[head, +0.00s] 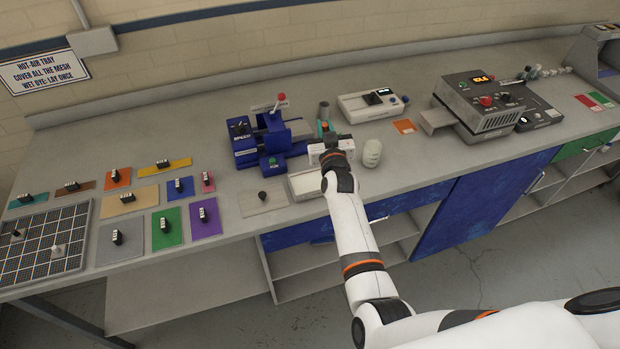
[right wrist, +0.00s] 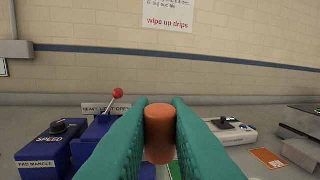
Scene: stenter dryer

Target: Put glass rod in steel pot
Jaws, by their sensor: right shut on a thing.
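My right gripper (head: 326,128) is above the bench, beside the blue machine. In the right wrist view its teal fingers (right wrist: 160,135) are shut on an orange cylinder (right wrist: 159,133). I cannot tell whether this is an end of the glass rod; no clear glass shows. A grey-brown upright cylinder (head: 323,109), possibly the steel pot, stands just behind the fingers in the head view; its inside is hidden. My left gripper is not in view.
The blue machine (head: 262,140) with a red-knobbed lever is left of the gripper. A white meter box (head: 372,104) stands behind right, a white jar (head: 372,153) at right, and a pale tray (head: 304,184) in front. Coloured mats (head: 168,228) lie at left.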

